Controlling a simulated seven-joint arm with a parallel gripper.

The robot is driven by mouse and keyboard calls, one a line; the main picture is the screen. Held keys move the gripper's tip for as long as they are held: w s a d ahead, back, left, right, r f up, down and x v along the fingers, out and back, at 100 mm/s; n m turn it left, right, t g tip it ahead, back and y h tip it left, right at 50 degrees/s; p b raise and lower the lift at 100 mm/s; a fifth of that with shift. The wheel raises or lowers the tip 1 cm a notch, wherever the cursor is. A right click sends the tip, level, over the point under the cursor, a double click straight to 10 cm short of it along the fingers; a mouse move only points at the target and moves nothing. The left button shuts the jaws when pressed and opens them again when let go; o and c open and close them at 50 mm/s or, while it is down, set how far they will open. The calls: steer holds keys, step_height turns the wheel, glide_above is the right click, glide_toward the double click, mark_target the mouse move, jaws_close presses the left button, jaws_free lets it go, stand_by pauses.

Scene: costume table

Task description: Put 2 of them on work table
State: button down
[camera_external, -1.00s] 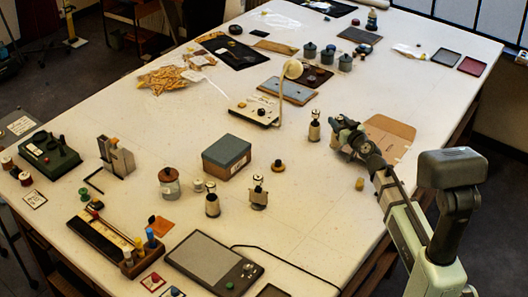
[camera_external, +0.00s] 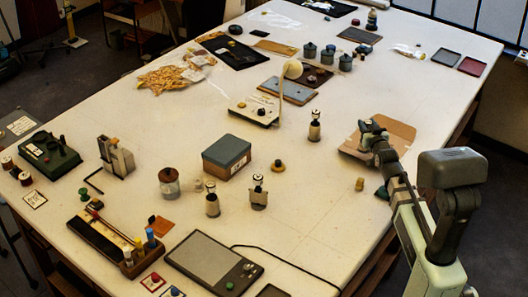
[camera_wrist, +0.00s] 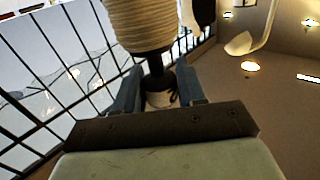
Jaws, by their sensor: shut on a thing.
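My gripper (camera_external: 372,128) is over the brown cardboard piece at the table's right side. In the wrist view its two blue-grey fingers (camera_wrist: 158,84) are shut on a small bottle-like thing with a cream ribbed body (camera_wrist: 142,26), a dark neck and a pale end. In the external view the held thing is hard to make out against the gripper.
The cardboard (camera_external: 397,136) lies below my gripper. A small tan stopper (camera_external: 359,184) stands left of my arm. The table's middle front is mostly clear.

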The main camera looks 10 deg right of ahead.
steer(key=shift+d+f, duration=0.25)
steer(key=shift+d, duration=0.55)
steer(key=shift+w+d+r, duration=0.1)
steer(key=shift+r, duration=0.1)
step_height(320, 180, up, 9)
steer(key=w+d+f+n+g+y, duration=0.1)
steer(key=w+d+f+n+y, duration=0.3)
steer(key=w+d+f+y, duration=0.25)
steer(key=s+d+r+n+g+y, duration=0.3)
steer(key=d+r+n+g+y, duration=0.3)
steer(key=d+n+g+y, duration=0.15)
step_height(320, 180, down, 12)
steer(key=shift+w+a+r+y, duration=0.2)
steer(key=shift+a+y, duration=0.1)
steer(key=shift+a, duration=0.05)
stand_by(1.0)
